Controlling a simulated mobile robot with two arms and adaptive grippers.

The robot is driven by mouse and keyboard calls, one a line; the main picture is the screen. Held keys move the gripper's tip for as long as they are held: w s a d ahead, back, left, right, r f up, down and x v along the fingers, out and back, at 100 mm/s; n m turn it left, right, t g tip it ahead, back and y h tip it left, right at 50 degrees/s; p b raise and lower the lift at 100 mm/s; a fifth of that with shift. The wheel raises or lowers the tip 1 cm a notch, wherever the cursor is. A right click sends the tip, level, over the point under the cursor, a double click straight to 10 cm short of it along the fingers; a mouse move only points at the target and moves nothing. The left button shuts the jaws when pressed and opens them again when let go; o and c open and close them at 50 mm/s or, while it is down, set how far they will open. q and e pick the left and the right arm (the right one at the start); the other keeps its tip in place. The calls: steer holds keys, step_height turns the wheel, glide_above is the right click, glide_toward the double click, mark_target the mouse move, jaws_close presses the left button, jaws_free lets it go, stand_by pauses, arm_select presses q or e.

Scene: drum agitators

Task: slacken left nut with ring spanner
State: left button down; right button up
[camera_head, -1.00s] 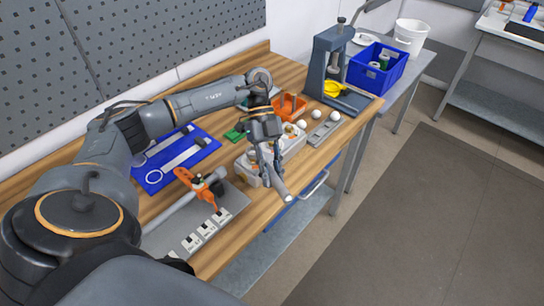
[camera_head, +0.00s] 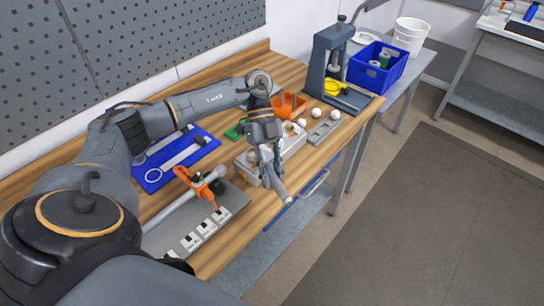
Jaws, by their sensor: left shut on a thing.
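My left gripper (camera_head: 270,163) is over the front edge of the wooden bench, fingers pointing down. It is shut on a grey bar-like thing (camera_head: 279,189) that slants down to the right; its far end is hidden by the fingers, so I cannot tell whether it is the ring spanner. A blue mat (camera_head: 150,181) on the bench carries long light tools or tool shapes, one with a ring end. A grey shaft (camera_head: 172,212) with an orange clamp (camera_head: 197,184) lies to the left of the gripper. I cannot make out the left nut. My right gripper does not show.
A pale box (camera_head: 246,168) stands right behind the gripper. An orange bin (camera_head: 290,106), white balls (camera_head: 316,113) and a grey press (camera_head: 322,65) are farther along the bench (camera_head: 238,237). A blue crate (camera_head: 377,68) stands beyond. Open floor (camera_head: 420,220) lies right.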

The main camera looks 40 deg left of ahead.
arm_select(q)
steer(key=shift+f, duration=0.5)
stand_by(0.7)
steer(key=shift+w+d+r+n, duration=0.1)
steer(key=shift+w+d+n, duration=0.05)
steer(key=shift+w+n, duration=0.15)
steer(key=shift+w+d+n+t+h+p, duration=0.2)
steer(key=shift+w+n+t+h+p, duration=0.2)
steer(key=shift+w+n+t+p, duration=0.55)
steer(key=shift+w+d+n+t+h+p, duration=0.2)
steer(key=shift+w+n+t+h+p, duration=0.35)
steer(key=shift+w+n+p, duration=0.6)
steer(key=shift+p, duration=0.3)
